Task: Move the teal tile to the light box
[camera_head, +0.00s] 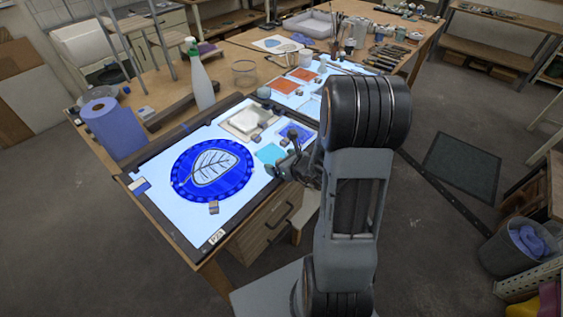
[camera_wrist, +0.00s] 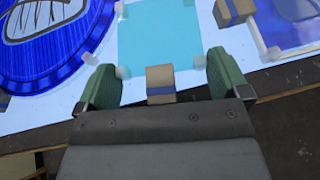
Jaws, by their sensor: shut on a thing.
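The teal tile (camera_head: 269,153) is a flat square at the right front edge of the glowing light box (camera_head: 163,218). In the wrist view the tile (camera_wrist: 160,35) lies just ahead of my gripper (camera_wrist: 163,75). A tan block with a blue band (camera_wrist: 160,84) sits at the tile's near edge, between my green fingers. In the head view my gripper (camera_head: 286,165) is partly hidden by my arm. I cannot tell whether the tile touches the lit surface.
A round blue plate with a leaf (camera_head: 213,168) lies left of the tile. A square blue tile (camera_head: 294,133) and a pale square dish (camera_head: 245,122) are behind it.

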